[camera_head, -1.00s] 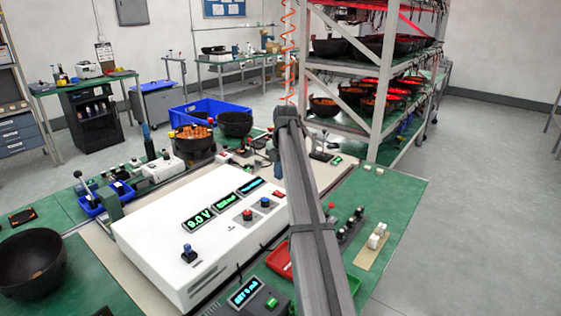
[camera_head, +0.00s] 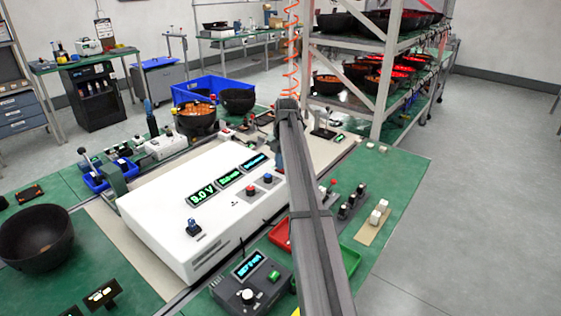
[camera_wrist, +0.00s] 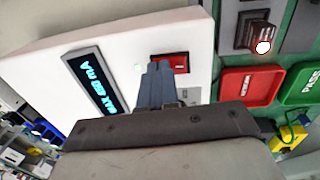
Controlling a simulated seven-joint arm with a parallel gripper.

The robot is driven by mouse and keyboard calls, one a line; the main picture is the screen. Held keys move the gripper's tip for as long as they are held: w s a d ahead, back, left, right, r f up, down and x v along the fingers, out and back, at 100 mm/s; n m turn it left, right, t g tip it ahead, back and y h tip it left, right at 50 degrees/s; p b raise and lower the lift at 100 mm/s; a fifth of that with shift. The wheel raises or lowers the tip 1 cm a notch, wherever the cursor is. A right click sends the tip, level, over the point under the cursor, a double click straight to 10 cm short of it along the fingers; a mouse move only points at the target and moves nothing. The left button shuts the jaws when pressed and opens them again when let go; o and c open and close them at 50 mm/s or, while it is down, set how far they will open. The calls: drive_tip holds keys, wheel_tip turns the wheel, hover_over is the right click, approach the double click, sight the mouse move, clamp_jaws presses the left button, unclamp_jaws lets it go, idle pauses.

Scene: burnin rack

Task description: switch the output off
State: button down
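The white power supply (camera_head: 200,215) stands on the bench with lit displays; one reads 9.0 V (camera_head: 202,195). In the head view my arm hides the red switch and the fingertips.
A small grey unit (camera_head: 250,282) stands in front. A red tray (camera_head: 284,235) and upright switches (camera_head: 352,200) lie to the right. A metal rack (camera_head: 390,75) stands behind.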

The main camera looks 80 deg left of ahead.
drive_tip(key=shift+w+d+f, duration=0.1)
drive_tip(key=shift+d+f, duration=0.05)
drive_tip(key=shift+f, duration=0.1)
drive_tip(key=shift+w+d, duration=0.5)
drive_tip(key=shift+d, duration=0.05)
drive_tip(key=shift+a+r, duration=0.1)
drive_tip(key=shift+r, duration=0.45)
wheel_tip(320, 180, up, 13)
drive_tip(key=w+d, duration=0.1)
idle(0.3)
drive_tip(key=shift+r, duration=0.1)
idle(0.3)
